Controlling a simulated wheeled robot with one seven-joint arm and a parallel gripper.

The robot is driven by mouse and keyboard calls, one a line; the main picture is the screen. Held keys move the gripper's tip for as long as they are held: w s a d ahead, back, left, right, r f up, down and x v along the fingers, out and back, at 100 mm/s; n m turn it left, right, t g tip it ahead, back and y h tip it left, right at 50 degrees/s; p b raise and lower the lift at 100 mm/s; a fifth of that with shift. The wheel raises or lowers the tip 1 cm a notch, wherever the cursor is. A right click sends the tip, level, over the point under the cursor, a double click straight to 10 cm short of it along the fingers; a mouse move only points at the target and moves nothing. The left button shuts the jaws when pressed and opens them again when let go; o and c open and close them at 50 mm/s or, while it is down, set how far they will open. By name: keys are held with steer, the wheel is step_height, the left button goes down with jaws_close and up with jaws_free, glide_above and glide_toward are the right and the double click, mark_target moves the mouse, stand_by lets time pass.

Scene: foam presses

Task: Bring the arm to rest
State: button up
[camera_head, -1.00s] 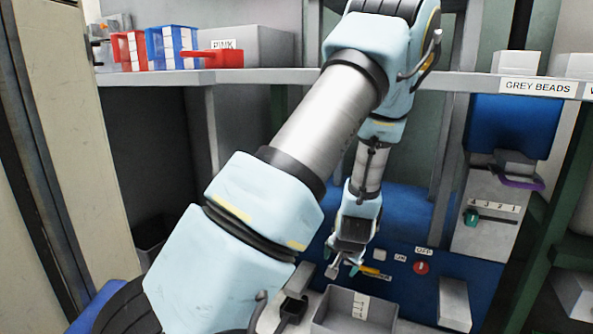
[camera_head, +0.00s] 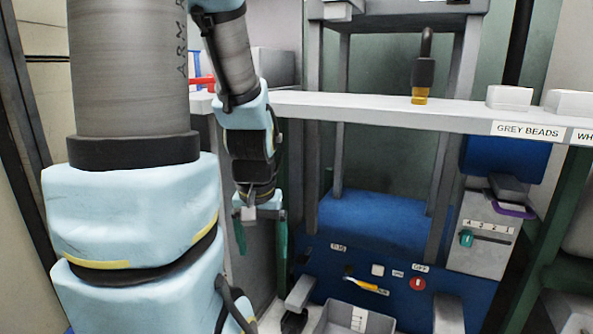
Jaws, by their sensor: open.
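My arm (camera_head: 130,215) fills the left of the head view, its upper links large and close, and bends down to the wrist left of the press. My gripper (camera_head: 261,240) hangs pointing downward, with its two teal fingers spread wide and nothing between them. It is in front of the left side of the blue press (camera_head: 375,220), apart from the panel as far as I can see. What lies behind my arm on the left is hidden.
A white shelf (camera_head: 380,112) labelled GREY BEADS crosses behind my wrist. The press panel carries a yellow-handled lever (camera_head: 366,286) and a red knob (camera_head: 417,284). A grey tray (camera_head: 345,318) is at the bottom. A slider unit (camera_head: 485,235) stands right.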

step_height(320, 180, up, 34)
steer(key=p, duration=3.2)
